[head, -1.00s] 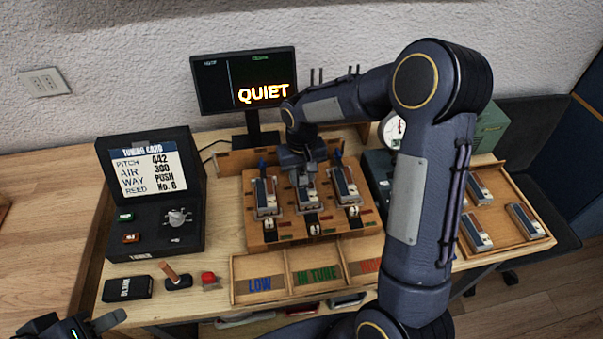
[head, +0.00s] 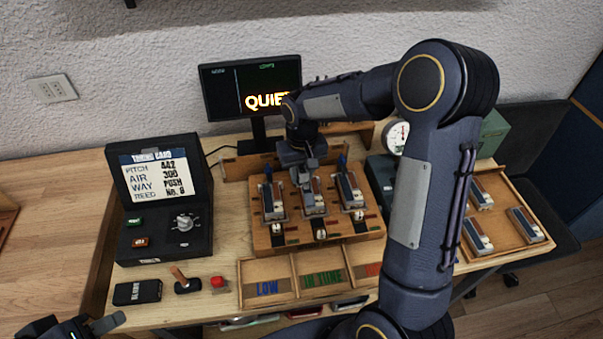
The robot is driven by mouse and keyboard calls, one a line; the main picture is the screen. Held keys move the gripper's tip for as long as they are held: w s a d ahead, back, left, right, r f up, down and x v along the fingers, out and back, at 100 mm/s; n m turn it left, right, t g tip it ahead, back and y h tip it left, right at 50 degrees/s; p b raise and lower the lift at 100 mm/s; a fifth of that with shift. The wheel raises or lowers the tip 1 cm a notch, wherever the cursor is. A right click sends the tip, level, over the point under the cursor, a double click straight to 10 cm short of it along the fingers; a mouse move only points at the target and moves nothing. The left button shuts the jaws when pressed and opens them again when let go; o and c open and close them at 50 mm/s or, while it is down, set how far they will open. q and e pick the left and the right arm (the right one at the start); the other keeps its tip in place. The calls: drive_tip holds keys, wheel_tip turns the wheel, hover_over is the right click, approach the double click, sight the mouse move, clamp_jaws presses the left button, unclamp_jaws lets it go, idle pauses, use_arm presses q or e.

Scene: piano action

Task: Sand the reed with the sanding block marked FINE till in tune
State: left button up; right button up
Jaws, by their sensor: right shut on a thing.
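Three reed units stand side by side on a wooden stand: left (head: 272,203), middle (head: 315,203) and right (head: 350,192). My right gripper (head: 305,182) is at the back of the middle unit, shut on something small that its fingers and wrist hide. The left and right units each have a blue post behind them; none shows at the middle one. My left gripper (head: 92,328) is partly in view at the bottom left, away from the table objects; its jaw opening is unclear. I cannot make out a block marked FINE. The monitor (head: 228,95) reads QUIET, partly covered by my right arm.
A black box (head: 137,292), a wooden-handled item (head: 186,284) and a red-topped item (head: 218,284) lie in front. The sorting tray (head: 270,271) reads LOW, IN TUNE. A right-hand tray (head: 500,214) holds more units.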

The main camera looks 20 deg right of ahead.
use_arm(q)
drive_tip(key=shift+a+r+p, duration=0.2)
drive_tip(key=shift+r+p, duration=1.25)
drive_tip(key=shift+r, duration=0.15)
use_arm(e)
drive_tip(key=shift+r, duration=2.3)
